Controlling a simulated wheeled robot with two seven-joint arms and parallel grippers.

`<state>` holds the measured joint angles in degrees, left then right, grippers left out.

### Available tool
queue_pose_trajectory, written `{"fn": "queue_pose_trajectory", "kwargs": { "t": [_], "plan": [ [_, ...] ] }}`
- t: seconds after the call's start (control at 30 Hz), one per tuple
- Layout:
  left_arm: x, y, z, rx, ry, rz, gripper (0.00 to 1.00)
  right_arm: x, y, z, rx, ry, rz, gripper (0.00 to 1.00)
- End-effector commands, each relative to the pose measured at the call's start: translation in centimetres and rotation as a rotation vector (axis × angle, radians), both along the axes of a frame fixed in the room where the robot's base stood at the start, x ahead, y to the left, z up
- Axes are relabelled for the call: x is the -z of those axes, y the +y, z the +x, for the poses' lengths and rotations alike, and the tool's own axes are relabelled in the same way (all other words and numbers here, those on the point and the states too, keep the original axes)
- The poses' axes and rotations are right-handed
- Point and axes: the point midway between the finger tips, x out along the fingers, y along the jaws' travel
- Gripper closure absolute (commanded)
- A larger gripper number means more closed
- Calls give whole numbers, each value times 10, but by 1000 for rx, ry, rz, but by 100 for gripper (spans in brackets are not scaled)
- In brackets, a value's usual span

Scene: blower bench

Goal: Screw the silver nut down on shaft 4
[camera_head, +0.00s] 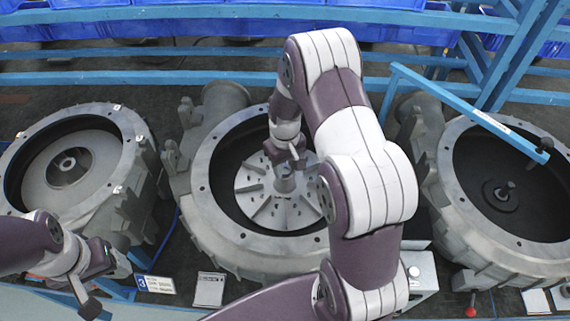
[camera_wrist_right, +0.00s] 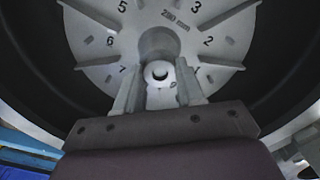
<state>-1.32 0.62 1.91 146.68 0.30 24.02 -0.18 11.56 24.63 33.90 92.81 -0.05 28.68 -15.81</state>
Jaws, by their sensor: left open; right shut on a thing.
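The middle blower housing (camera_head: 216,209) holds a silver bladed impeller (camera_head: 262,205) with a raised hub. My right gripper (camera_head: 285,160) reaches down over the hub from above. In the right wrist view its two fingers stand either side of a small pale ring with a dark centre, which I take as the silver nut (camera_wrist_right: 158,72). The fingers are shut on it, at the hub (camera_wrist_right: 160,42). The shaft is mostly hidden, and I cannot read a shaft number 4.
The left housing (camera_head: 28,140) and right housing (camera_head: 450,165) flank the middle one; the right one has a bare shaft (camera_head: 504,190). A blue bar (camera_head: 470,112) crosses the right housing. A card marked 3 (camera_head: 154,284) is at the front. Blue bins (camera_head: 230,22) line the back.

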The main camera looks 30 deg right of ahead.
Motion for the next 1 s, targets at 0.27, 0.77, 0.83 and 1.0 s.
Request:
{"fn": "queue_pose_trajectory", "kwargs": {
  "t": [0.27,0.77,0.83,1.0],
  "plan": [
    [0,0,0,0,0,0,28,0,0,0,788,0,1,100],
    [0,0,0,0,0,0,28,1,0,0,2090,0,0,100],
    [0,0,0,0,0,0,28,1,0,0,2125,0,0,100],
    [0,0,0,0,0,0,28,1,0,0,2126,0,0,100]
  ]
}}
